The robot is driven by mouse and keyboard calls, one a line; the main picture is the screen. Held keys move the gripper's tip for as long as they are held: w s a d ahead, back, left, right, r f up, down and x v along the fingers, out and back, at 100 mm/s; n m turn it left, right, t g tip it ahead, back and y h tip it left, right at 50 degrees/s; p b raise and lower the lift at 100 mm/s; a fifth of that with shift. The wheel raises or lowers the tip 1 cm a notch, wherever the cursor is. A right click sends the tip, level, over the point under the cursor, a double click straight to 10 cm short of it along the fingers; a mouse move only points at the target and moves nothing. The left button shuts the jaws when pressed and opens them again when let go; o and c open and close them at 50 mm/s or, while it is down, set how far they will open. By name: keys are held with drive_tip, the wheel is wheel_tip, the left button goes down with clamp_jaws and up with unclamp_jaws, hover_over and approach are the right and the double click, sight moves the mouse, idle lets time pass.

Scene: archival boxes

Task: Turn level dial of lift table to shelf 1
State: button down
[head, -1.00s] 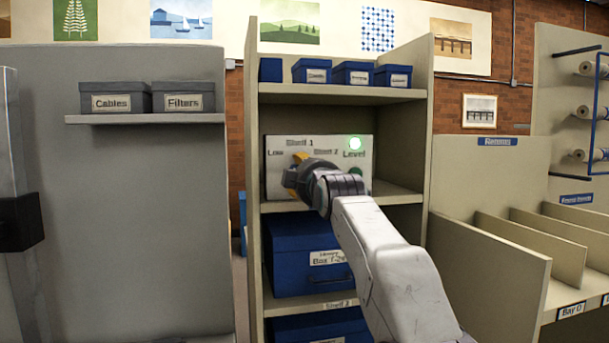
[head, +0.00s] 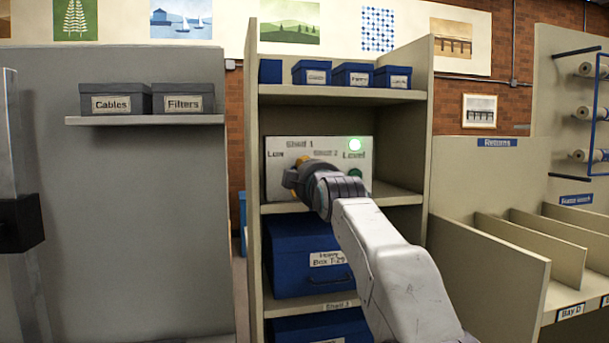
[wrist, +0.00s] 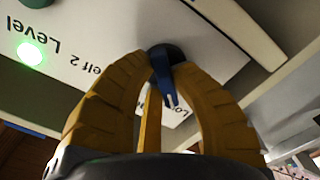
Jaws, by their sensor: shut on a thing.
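The white level panel (head: 283,180) stands on a shelf of the beige unit, with marks Low, Shelf 1 and Shelf 2 and the word Level. A green light (head: 355,145) glows at its upper right. My gripper (head: 300,168) is at the panel's left half and covers most of the dial. In the wrist view the dial (wrist: 163,55) is dark with a blue pointer, held between the two yellow fingers of my gripper (wrist: 166,72). The pointer extends down the picture, near the partly hidden Low mark. The Shelf 1 mark is hidden there, so I cannot tell the exact setting.
A dark green round button (head: 355,174) sits below the light. A large blue box (head: 308,260) is on the shelf below, and small blue boxes (head: 354,74) stand above. The unit's side walls flank my arm. A return bay (head: 490,230) is at right.

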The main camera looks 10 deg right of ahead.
drive_tip(key=shift+r+m+p, duration=0.15)
drive_tip(key=shift+m+p, duration=1.35)
drive_tip(key=shift+m, duration=0.3)
drive_tip(key=m, duration=0.2)
drive_tip(key=m+p, duration=0.1)
drive_tip(key=m, duration=0.2)
drive_tip(key=shift+f+m, duration=0.3)
drive_tip(key=shift+f, duration=0.1)
drive_tip(key=c, duration=1.1)
unclamp_jaws()
drive_tip(key=shift+o, duration=0.2)
drive_tip(key=s, duration=1.2)
